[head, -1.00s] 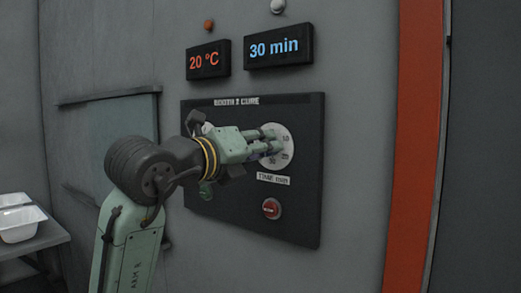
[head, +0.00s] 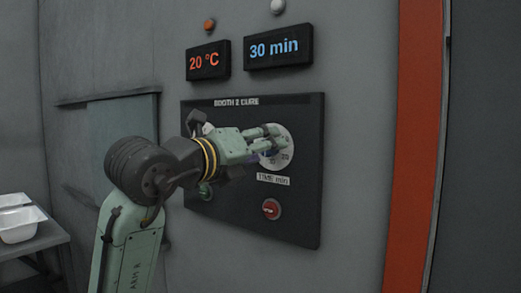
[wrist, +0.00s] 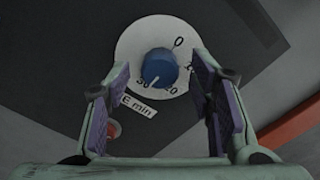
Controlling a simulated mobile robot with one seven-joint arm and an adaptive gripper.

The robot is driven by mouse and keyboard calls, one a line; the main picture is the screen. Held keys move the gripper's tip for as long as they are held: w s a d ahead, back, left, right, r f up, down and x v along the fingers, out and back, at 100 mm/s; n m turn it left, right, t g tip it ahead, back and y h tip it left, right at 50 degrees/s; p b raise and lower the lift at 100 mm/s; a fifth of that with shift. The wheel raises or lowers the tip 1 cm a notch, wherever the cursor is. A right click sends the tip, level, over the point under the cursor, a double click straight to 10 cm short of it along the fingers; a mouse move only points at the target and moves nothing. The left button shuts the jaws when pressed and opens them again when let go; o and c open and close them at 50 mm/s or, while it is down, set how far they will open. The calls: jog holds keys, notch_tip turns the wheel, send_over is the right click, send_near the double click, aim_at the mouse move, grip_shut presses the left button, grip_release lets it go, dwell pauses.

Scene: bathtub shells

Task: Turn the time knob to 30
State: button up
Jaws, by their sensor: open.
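The blue time knob (wrist: 159,67) sits in the middle of a white round dial (wrist: 128,40) in the wrist view. Its white pointer mark faces down toward the partly covered 30. The dial (head: 289,137) is partly hidden by my fingers in the head view. The time display (head: 274,47) reads 30 min in blue. My gripper (head: 277,138) is in front of the dial. In the wrist view my gripper (wrist: 162,75) is open, its purple pads on either side of the knob with visible gaps.
The black panel (head: 230,225) is headed BOOTH 2 CURE. A red button (head: 271,209) is below the dial and a green button (head: 206,191) at its lower left. A temperature display (head: 208,60) reads 20 °C. An orange-red post (head: 412,150) stands at the right.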

jog(key=v, duration=1.2)
